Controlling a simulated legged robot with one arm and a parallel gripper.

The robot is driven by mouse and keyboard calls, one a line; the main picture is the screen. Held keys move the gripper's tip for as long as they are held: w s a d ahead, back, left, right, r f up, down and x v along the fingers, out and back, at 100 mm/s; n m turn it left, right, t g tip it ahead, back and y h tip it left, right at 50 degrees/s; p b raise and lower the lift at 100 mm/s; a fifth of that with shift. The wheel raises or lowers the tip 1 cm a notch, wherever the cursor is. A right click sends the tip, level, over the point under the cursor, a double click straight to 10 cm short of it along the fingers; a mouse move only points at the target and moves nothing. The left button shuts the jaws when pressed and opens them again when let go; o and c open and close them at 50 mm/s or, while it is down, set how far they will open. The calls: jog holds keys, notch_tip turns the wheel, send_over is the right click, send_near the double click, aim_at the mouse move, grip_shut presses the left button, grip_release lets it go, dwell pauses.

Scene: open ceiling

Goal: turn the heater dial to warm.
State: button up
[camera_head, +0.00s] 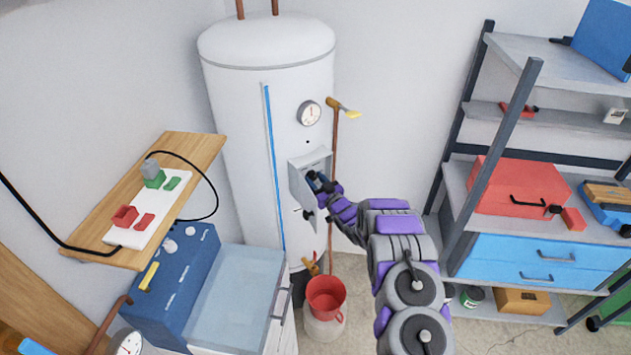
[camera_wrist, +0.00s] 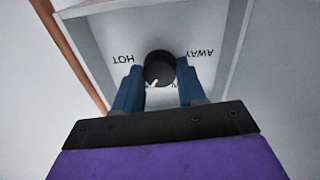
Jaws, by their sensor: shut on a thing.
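The heater (camera_head: 236,150) is a tall white tank against the wall in the head view. A grey control box (camera_head: 297,186) on its front has its lid open. In the wrist view, the black round dial (camera_wrist: 159,67) sits inside the box, with a white pointer mark towards the picture's bottom, slightly left. Upside-down labels read HOT at left and AWAY at right; a label below the dial is mostly hidden. My gripper (camera_wrist: 160,90) is shut on the dial, one blue finger on each side. In the head view, my gripper (camera_head: 318,183) is at the box.
A round gauge (camera_head: 309,113) is above the box. A copper pipe (camera_head: 333,160) with a yellow-handled valve runs just right of it. A red bucket (camera_head: 326,296) stands below. A wooden wall shelf (camera_head: 150,180) is at left, and metal shelving (camera_head: 505,140) is at right.

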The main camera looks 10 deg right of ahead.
jog(key=shift+f, duration=0.3)
jog(key=o, duration=0.9)
jog(key=shift+w, duration=0.1)
jog(key=shift+o, duration=0.8)
jog(key=shift+d+r, duration=0.1)
jog(key=shift+r, duration=0.1)
jog(key=shift+s, duration=0.2)
jog(key=v, duration=1.7)
jog(key=shift+d, duration=0.15)
jog(key=shift+w, duration=0.1)
